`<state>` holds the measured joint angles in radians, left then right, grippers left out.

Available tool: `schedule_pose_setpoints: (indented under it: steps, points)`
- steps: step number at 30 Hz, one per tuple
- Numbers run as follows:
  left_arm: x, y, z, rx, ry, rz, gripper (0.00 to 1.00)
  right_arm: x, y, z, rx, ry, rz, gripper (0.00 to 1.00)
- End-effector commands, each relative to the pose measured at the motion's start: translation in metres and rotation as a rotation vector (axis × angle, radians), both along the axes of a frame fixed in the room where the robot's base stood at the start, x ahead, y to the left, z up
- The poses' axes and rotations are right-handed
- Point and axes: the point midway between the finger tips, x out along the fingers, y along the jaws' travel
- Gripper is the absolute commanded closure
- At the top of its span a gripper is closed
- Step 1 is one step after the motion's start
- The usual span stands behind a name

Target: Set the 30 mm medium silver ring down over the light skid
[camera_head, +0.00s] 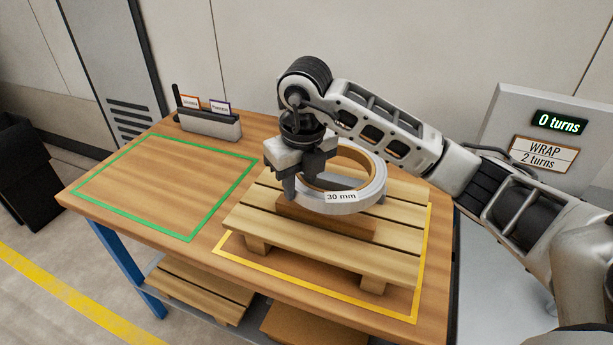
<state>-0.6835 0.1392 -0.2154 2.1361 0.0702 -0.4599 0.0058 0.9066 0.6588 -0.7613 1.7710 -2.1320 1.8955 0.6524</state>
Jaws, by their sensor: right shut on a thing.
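The silver ring (371,196), labelled "30 mm", has a tan inner lining and lies flat over the light wooden skid (285,233). A brown block (325,218) on the skid shows below the ring; I cannot tell whether the ring touches it. My right gripper (290,188) is shut on the ring's left side, pointing down, with its arm coming in from the right. The skid stands inside a yellow outline on the wooden table. My left gripper is not in view.
A green outlined area (165,187) on the table's left is empty. A grey holder (210,124) with two small cards stands at the back. A grey panel (535,125) reading "0 turns" and "WRAP 2 turns" stands at right. Another pallet (200,290) and a cardboard box (305,325) lie below.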

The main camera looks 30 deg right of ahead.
Motion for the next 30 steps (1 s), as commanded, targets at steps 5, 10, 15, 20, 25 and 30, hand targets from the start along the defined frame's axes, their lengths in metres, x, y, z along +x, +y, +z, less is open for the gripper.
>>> schedule_pose_setpoints:
  steps: [5, 10, 15, 20, 25, 30]
  points:
    - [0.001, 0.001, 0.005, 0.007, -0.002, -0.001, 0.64, 0.0, 0.0, -0.023, 0.001, -0.002, -0.001, 1.0]
    - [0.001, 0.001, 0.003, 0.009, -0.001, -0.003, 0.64, 0.001, 0.0, -0.028, 0.0, -0.007, 0.001, 1.0]
    - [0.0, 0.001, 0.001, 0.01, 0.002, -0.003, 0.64, 0.001, 0.0, -0.029, 0.0, -0.007, 0.0, 1.0]
    - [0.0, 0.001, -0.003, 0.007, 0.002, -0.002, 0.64, 0.001, 0.0, -0.033, 0.0, -0.006, 0.0, 1.0]
    - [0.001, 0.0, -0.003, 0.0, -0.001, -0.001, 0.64, 0.001, 0.0, -0.038, 0.0, -0.006, 0.0, 1.0]
    - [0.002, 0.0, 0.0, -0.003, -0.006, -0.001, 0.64, 0.0, 0.0, -0.039, 0.0, 0.0, 0.0, 0.51]
